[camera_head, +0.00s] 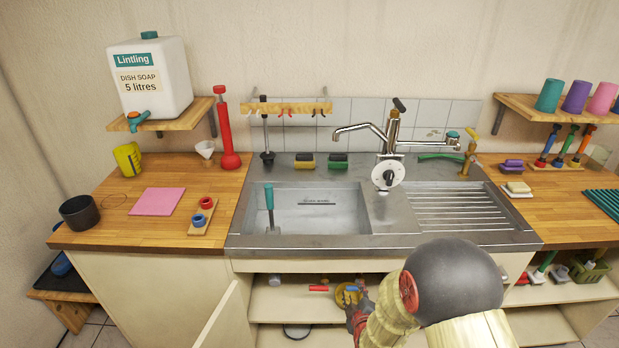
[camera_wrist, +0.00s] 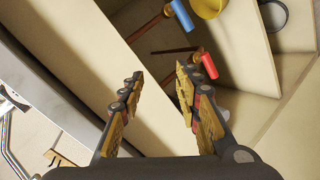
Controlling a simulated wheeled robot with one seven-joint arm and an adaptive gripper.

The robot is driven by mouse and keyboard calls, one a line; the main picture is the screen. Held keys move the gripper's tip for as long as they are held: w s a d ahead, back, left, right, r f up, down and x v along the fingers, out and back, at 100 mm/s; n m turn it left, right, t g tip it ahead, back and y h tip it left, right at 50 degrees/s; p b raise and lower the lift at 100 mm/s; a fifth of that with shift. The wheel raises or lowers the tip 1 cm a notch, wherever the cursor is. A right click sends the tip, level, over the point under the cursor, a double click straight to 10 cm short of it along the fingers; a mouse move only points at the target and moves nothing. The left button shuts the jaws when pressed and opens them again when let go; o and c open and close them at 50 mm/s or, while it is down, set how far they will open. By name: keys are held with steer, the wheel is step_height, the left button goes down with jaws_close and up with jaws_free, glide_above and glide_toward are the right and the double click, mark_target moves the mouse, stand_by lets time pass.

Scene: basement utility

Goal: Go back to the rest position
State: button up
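My gripper (camera_head: 354,308) is low in front of the open cupboard under the sink, with my arm coming in from the lower right. In the wrist view my gripper (camera_wrist: 160,74) has its two fingers apart, with nothing held between them. A red-handled valve (camera_wrist: 208,66) and a blue-handled valve (camera_wrist: 182,15) are beyond the fingertips inside the cupboard. The red handle (camera_head: 318,289) also shows in the head view, left of the gripper. Part of the cupboard behind my arm is hidden.
The sink counter (camera_head: 300,240) is just above the gripper. An open cupboard door (camera_head: 222,318) stands at the left. A yellow bowl-like thing (camera_wrist: 208,7) is inside the cupboard. Shelves at the right hold a green basket (camera_head: 590,271).

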steer(key=s+d+r+m+g+p, duration=0.1)
steer(key=s+r+m+g, duration=0.15)
steer(key=r, duration=0.85)
steer(key=s+d+r+m+g, duration=0.1)
steer(key=s+r+m, duration=0.25)
steer(key=r, duration=0.65)
steer(key=s+d+r+m+g, duration=0.1)
steer(key=s+r, duration=0.3)
steer(key=s, duration=0.4)
steer(key=s+d+r+m+g, duration=0.1)
steer(key=s+r+m, duration=0.2)
steer(key=s, duration=0.6)
steer(key=s+d+r+m+g, duration=0.1)
steer(key=s+r, duration=0.4)
steer(key=s, duration=0.3)
steer(key=shift+s+m+p, duration=0.2)
steer(key=shift+m+p, duration=0.2)
steer(key=shift+p, duration=0.05)
